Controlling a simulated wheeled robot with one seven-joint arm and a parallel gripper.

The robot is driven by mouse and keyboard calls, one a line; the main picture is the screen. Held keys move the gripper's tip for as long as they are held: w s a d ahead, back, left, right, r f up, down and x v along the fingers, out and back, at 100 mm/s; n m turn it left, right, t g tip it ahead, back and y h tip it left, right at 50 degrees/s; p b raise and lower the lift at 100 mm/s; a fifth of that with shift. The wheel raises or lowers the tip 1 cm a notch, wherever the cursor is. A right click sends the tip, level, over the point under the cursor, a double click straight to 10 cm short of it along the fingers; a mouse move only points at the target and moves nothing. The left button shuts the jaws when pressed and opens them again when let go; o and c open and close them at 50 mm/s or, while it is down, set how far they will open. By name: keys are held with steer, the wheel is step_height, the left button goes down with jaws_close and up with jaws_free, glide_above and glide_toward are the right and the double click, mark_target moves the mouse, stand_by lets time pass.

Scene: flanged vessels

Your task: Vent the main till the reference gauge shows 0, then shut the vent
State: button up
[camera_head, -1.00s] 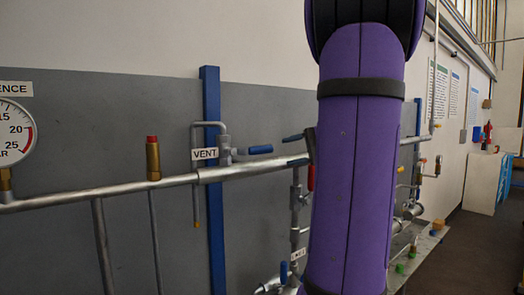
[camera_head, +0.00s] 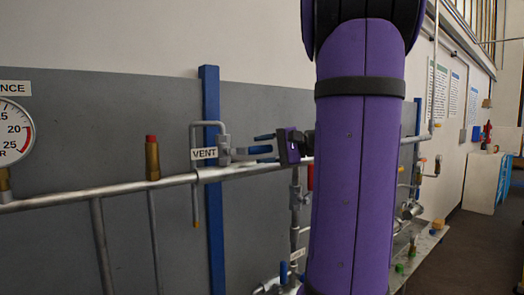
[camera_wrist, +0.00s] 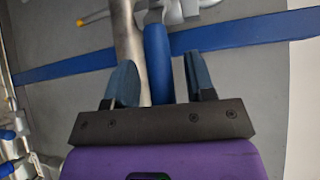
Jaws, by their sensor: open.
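The vent valve (camera_head: 224,148) sits on the grey main pipe beside a white VENT label (camera_head: 204,154). Its blue lever (camera_head: 260,150) lies roughly level, pointing right along the pipe. My gripper (camera_head: 264,147) is open, with its fingers above and below the lever. In the wrist view the blue lever (camera_wrist: 158,62) lies between the two fingers of my gripper (camera_wrist: 160,75), with visible gaps on both sides. The reference gauge (camera_head: 12,130) is cut off by the left edge; its scale shows near 15 to 25, and no needle shows.
A brass fitting with a red cap (camera_head: 152,158) stands on the pipe (camera_head: 110,190) left of the vent. A blue upright post (camera_head: 212,250) stands behind the pipe. My purple arm covers the middle right. Open floor (camera_head: 470,250) lies at the right.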

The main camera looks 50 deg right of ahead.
steer(key=shift+w+a, duration=0.15)
steer(key=shift+w, duration=0.1)
jaws_close()
